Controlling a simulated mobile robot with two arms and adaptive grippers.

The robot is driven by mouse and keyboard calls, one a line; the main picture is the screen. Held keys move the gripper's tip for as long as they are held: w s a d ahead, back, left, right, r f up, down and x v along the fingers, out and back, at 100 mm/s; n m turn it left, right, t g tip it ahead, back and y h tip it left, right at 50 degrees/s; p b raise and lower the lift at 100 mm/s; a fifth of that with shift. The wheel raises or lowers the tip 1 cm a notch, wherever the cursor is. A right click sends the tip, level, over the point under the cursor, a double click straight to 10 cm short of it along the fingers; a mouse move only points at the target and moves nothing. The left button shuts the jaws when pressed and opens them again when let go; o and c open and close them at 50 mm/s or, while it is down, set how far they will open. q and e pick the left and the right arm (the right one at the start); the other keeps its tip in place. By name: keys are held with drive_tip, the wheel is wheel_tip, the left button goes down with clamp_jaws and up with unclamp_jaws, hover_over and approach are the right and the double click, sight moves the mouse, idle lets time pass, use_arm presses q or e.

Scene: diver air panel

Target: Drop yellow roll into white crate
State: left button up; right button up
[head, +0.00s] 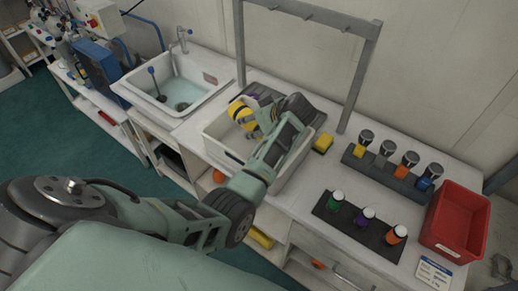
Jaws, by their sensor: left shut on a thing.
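The yellow roll (239,111), with a dark band, is at the left end of my left gripper (254,124). The gripper is shut on it and partly hides it. The white crate (222,149) stands on the bench, and the gripper and roll are over its opening or just inside it; I cannot tell the exact height. My arm crosses the crate and hides much of its inside and right side. My right gripper is not in view.
A grey frame (366,75) rises behind the crate. A yellow block (323,143) lies right of it. Further right are a rack of dark-capped bottles (385,175), a dark mat (350,227) with white-capped bottles, and a red bin (457,222). A sink (178,90) is left.

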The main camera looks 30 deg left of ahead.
use_arm(q)
drive_tip(key=shift+w+f+b, duration=0.15)
drive_tip(key=shift+f+b, duration=0.15)
drive_tip(key=shift+f, duration=0.35)
drive_tip(key=shift+w+f+b, duration=0.15)
drive_tip(key=shift+f+b, duration=0.1)
drive_tip(key=shift+f, duration=0.35)
drive_tip(key=shift+s+r, duration=0.2)
drive_tip(key=shift+s, duration=0.05)
drive_tip(key=o, duration=1)
drive_tip(key=shift+c, duration=0.2)
drive_tip(key=o, duration=0.5)
drive_tip(key=shift+w+f, duration=0.1)
drive_tip(key=shift+o, duration=0.2)
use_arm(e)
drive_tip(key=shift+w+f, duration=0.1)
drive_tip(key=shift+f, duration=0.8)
use_arm(q)
drive_tip(key=shift+d, duration=0.1)
drive_tip(key=v, duration=1.2)
